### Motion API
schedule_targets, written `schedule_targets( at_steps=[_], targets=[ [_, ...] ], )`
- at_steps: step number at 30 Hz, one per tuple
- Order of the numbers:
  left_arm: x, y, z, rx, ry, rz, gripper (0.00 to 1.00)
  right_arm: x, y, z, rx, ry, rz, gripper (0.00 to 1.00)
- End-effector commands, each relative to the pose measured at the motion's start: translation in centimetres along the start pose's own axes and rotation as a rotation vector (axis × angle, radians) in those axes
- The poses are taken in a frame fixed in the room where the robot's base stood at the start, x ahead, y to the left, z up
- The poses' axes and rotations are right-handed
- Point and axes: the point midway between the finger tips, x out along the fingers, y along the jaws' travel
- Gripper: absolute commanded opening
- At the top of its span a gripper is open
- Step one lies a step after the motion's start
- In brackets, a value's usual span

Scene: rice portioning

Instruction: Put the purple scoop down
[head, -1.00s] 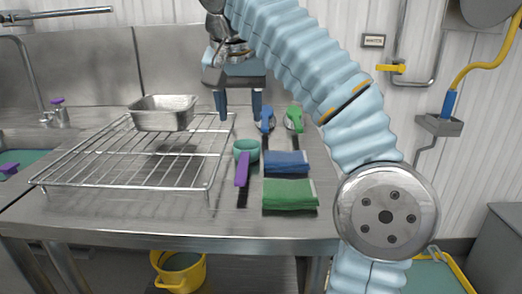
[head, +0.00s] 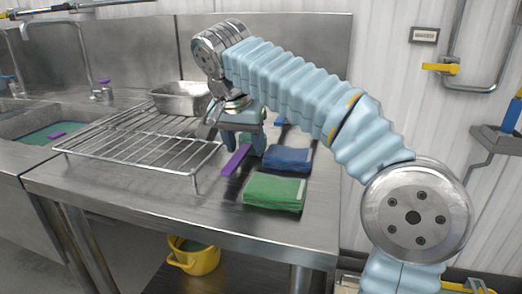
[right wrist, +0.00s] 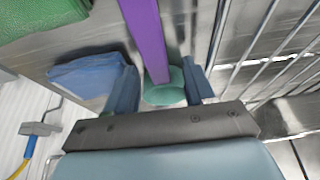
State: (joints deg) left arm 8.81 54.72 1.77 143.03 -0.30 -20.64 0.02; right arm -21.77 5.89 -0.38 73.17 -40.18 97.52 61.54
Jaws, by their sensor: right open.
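The purple scoop lies on the steel table (head: 130,210), right of the wire rack. Its purple handle (head: 237,160) points toward the table's front edge. In the head view its teal cup is hidden behind my right gripper (head: 244,142). In the right wrist view the handle (right wrist: 147,40) runs away from me and the teal cup (right wrist: 165,92) sits between the two fingers. The right gripper (right wrist: 162,88) is open, with a finger on each side of the cup. I cannot tell whether a finger touches it. My left gripper is not in view.
A wire rack (head: 125,160) holding a metal pan (head: 182,100) stands to the left. A blue cloth (head: 288,158) and a green cloth (head: 274,192) lie right of the scoop. A sink (head: 40,125) is at the far left. The table's front strip is clear.

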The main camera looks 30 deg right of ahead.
Motion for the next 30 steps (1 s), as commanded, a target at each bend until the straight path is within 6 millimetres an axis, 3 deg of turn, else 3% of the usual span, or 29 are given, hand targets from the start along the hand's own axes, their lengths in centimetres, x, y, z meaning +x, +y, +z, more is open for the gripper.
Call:
schedule_targets(
  at_steps=[5, 15, 30],
  targets=[
    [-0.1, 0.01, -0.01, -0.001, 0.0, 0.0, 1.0, -0.12, 0.01, -0.04, 0.0, 0.0, -0.001, 0.52],
    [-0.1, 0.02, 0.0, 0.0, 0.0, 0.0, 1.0, -0.13, 0.04, -0.06, 0.0, 0.0, -0.001, 0.0],
    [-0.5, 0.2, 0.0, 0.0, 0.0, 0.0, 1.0, -0.92, 0.5, -0.46, 0.0, 0.001, -0.002, 0.0]
  ],
)
